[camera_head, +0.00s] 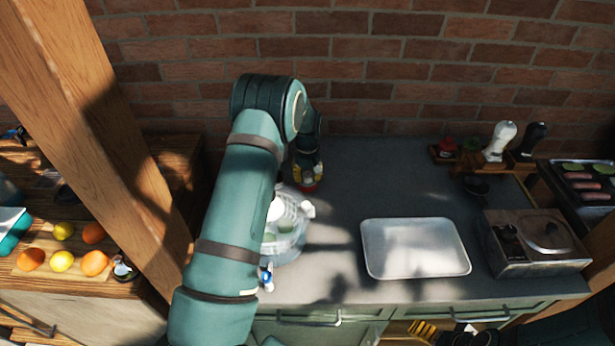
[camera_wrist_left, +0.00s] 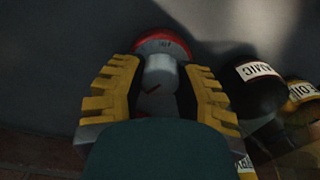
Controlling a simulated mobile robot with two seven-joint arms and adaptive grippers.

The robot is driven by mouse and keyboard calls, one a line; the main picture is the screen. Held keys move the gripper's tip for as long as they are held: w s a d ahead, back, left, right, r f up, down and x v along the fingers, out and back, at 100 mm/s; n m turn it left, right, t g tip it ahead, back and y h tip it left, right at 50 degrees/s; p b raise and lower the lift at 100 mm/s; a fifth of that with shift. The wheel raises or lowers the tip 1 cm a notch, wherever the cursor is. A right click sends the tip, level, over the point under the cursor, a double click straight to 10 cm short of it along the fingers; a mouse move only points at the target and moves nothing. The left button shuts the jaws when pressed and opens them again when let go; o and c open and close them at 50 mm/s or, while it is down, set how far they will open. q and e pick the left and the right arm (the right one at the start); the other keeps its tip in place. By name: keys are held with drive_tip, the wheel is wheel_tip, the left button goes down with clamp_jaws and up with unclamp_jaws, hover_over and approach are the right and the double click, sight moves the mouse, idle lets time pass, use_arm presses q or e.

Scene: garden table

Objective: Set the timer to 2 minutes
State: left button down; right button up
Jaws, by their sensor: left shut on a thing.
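The timer (camera_wrist_left: 163,44) has a red base and a pale grey-white upper part, and stands on the dark counter. In the head view a bit of its red (camera_head: 308,188) shows under my left gripper (camera_head: 307,173), near the back wall. In the left wrist view the yellow ridged fingers of my left gripper (camera_wrist_left: 160,92) are on both sides of the pale part, shut on it. The timer's scale is too small and dark to read. Yellow-and-black fingers of my right gripper (camera_head: 424,330) show at the bottom edge; their opening is unclear.
A clear bowl (camera_head: 285,245) lies by my left arm. A metal tray (camera_head: 415,270) and a metal box (camera_head: 535,258) stand to the right. The back middle counter is clear.

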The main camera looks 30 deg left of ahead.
sight(307, 174)
use_arm(q)
drive_tip(key=c, duration=0.5)
unclamp_jaws()
drive_tip(key=shift+c, duration=0.2)
wheel_tip(307, 174, up, 12)
